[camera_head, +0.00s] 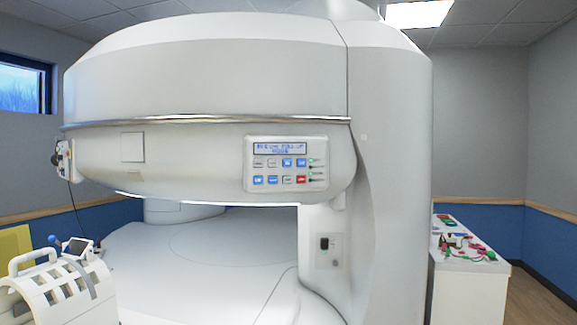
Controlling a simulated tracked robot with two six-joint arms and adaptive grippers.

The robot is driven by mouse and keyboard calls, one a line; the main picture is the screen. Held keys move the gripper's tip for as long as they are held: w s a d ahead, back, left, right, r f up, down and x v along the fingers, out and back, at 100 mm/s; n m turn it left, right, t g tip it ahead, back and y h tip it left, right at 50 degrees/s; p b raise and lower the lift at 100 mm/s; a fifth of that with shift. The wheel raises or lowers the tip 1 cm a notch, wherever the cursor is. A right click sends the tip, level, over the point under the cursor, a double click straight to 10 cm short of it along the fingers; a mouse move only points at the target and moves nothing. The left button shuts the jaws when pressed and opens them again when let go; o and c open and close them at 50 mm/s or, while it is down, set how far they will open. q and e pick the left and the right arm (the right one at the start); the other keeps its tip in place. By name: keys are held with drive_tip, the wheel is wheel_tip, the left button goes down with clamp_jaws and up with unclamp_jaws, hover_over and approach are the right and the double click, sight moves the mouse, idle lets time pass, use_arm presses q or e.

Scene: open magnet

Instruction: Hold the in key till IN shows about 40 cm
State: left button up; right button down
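A control panel (287,164) is mounted on the front of the upper magnet housing (205,90). Its small lit display (286,148) shows two lines of blue text, too blurred to read surely; I cannot make out an IN figure. Below the display are two rows of keys, some blue, some pale, and one red key (301,180) at the lower right. Small indicator lights sit right of the keys. The key labels are too small to read, so I cannot tell which is the in key. Neither of my grippers is in view, and nothing touches the panel.
The pale lower magnet part (200,262) spreads under the housing, with an open gap between. A white counter (466,285) with coloured items stands at the right. A white slotted carrier (60,295) with a small screen device (77,247) is at the lower left.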

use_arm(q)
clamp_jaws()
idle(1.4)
